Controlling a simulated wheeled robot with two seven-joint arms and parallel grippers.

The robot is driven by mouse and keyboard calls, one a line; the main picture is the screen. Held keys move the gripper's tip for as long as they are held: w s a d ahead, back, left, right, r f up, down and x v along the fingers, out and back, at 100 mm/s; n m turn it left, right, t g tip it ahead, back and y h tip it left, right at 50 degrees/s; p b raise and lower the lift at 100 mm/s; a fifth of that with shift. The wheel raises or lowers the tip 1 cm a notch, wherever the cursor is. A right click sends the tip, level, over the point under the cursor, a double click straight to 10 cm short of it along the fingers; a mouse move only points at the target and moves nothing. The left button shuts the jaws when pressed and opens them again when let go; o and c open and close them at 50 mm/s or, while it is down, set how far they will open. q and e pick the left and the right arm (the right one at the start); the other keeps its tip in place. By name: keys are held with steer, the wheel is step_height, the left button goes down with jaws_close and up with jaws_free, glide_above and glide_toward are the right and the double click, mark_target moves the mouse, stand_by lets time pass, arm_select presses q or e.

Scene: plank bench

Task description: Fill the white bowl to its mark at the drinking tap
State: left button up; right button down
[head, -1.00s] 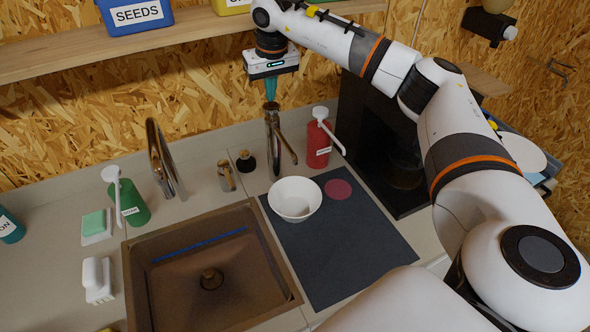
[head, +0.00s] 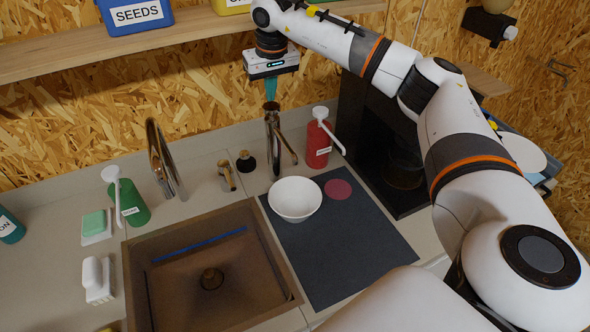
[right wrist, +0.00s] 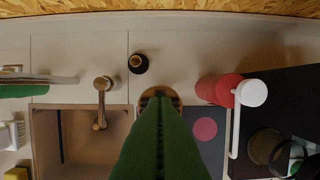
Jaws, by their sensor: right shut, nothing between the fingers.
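The white bowl (head: 295,199) stands upright on the dark mat, below and in front of the slim metal tap (head: 272,140). No mark or water can be made out in it. My right gripper (head: 271,97) is shut and empty, pointing down at the top of the slim tap; whether it touches the tap cannot be told. In the right wrist view its green fingers (right wrist: 160,110) cover the middle and hide the bowl and most of the tap. My left gripper is not in view.
The dark mat (head: 345,250) has a pink disc (head: 338,189) beside the bowl. The brown sink (head: 165,300) lies left, with a larger curved tap (head: 160,160) behind it. A red pump bottle (head: 318,145) stands close right of the slim tap. A shelf (head: 190,38) runs behind.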

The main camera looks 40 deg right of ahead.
steer(key=shift+f, duration=0.15)
stand_by(0.3)
steer(key=shift+f+b, duration=0.55)
steer(key=shift+f, duration=0.55)
stand_by(6.3)
